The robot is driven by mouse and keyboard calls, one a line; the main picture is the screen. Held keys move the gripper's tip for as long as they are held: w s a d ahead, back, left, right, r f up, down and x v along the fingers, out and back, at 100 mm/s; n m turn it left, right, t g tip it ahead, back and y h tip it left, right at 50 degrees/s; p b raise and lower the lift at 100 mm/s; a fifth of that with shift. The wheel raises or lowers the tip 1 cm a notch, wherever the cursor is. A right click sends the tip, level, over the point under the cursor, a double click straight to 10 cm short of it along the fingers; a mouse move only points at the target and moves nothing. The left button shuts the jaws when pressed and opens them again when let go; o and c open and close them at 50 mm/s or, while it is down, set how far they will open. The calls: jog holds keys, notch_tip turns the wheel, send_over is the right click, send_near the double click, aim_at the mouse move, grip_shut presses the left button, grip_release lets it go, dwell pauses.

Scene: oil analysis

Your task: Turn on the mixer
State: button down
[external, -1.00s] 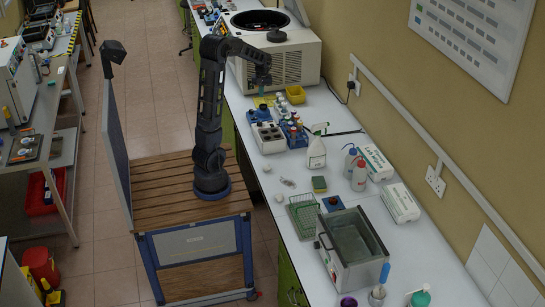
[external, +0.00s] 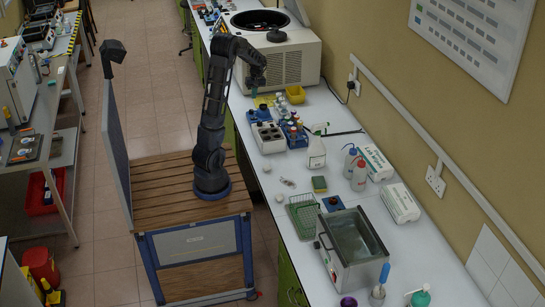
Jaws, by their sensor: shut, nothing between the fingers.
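My gripper (external: 253,91) points down at the end of the raised black arm, over the far part of the bench in front of the white centrifuge. It is small in the picture and looks shut and empty. Below it on the bench is a small blue device (external: 257,116), which may be the mixer; its switch is too small to make out. The gripper appears above this device, and I cannot tell whether they touch. Another small blue device with a dark top (external: 333,203) sits near the metal bath; I cannot tell which of the two is the mixer.
A white centrifuge (external: 292,62) with its lid open stands behind the gripper. A grey block with wells (external: 268,138), a blue rack of bottles (external: 293,132) and a yellow bin (external: 296,94) crowd nearby. A metal bath (external: 355,262) is at the front.

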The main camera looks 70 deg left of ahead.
aim_at(252, 118)
jog(key=f, duration=0.4)
jog(key=s+f, duration=0.1)
jog(key=f, duration=0.8)
jog(key=shift+s, duration=0.3)
jog(key=shift+d+f, duration=0.1)
jog(key=shift+f, duration=0.1)
jog(key=shift+w+r, duration=0.25)
jog(key=shift+w, duration=0.45)
jog(key=shift+r, duration=0.1)
notch_tip(252, 118, up, 14)
jog(key=s, duration=0.1)
jog(key=shift+s, duration=0.35)
